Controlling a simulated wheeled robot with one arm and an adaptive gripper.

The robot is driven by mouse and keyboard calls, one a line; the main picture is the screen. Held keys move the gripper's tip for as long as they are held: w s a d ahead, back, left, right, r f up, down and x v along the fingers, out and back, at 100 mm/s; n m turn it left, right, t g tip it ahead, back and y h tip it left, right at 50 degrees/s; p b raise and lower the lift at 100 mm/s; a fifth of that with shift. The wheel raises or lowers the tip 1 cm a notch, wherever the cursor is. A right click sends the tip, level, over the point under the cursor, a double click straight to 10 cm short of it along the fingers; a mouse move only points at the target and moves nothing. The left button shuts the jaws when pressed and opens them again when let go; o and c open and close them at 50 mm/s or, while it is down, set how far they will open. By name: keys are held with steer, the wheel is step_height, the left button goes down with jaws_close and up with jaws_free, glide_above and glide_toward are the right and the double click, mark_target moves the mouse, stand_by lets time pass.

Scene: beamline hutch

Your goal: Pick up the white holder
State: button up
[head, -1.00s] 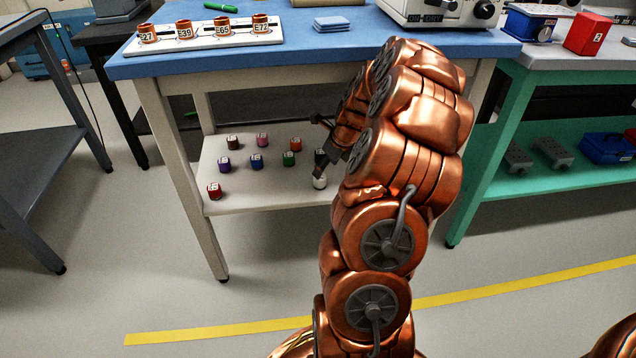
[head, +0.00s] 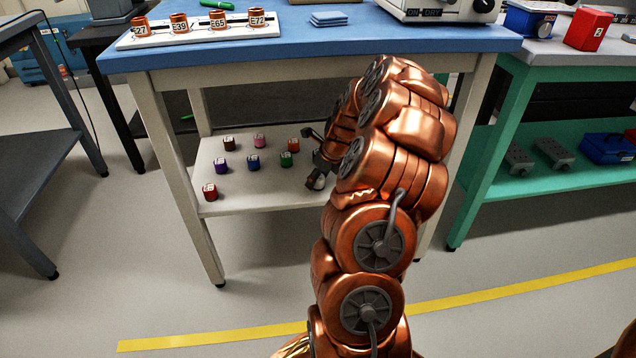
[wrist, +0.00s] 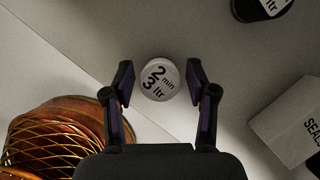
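The white holder (wrist: 160,80) is a small round piece with "2 min 3 ltr" on its top. In the wrist view it sits between the fingertips of my gripper (wrist: 160,77). The fingers are open, with a gap on both sides of it. In the head view the white holder (head: 319,183) stands on the lower shelf (head: 250,199), partly covered by my gripper (head: 316,165). I cannot tell how far the fingers reach down beside it.
A black holder (wrist: 262,8) stands at the upper right of the wrist view, with a white box (wrist: 290,120) at the right. Several coloured holders, such as the green one (head: 286,159) and red one (head: 209,192), stand left on the shelf. The blue tabletop (head: 270,47) is above.

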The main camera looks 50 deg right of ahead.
steer(key=c, duration=0.9)
steer(key=shift+r, duration=0.1)
steer(key=shift+c, duration=0.2)
